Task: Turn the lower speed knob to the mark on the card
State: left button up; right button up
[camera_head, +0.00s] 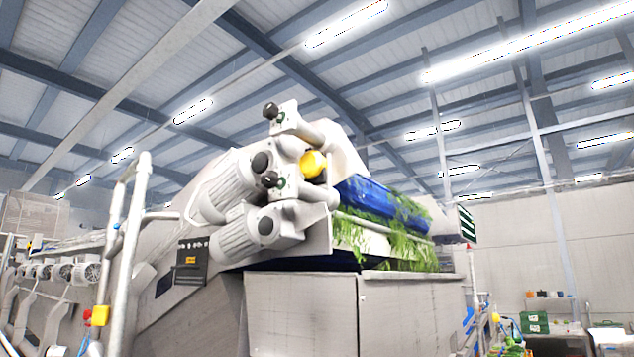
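Two black knobs stand out from small pale boxes with green marks on the machine. The upper speed knob (270,110) is at the top. I cannot identify the card for certain; a dark sign with pale stripes (467,226) hangs at the machine's right end. Neither of my grippers shows in the head view.
A yellow round part (313,164) and a blue roller (368,195) with leafy greens (405,245) lie to the right. A white pipe rail (127,255) stands at left.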

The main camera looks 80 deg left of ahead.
aim_at(269, 180)
jog(key=k+u, duration=0.15)
jog(key=u, duration=0.2)
jog(key=k+u, duration=0.1)
jog(key=u, duration=0.2)
jog(key=k+u, duration=0.1)
jog(key=u, duration=0.25)
jog(key=j, duration=0.05)
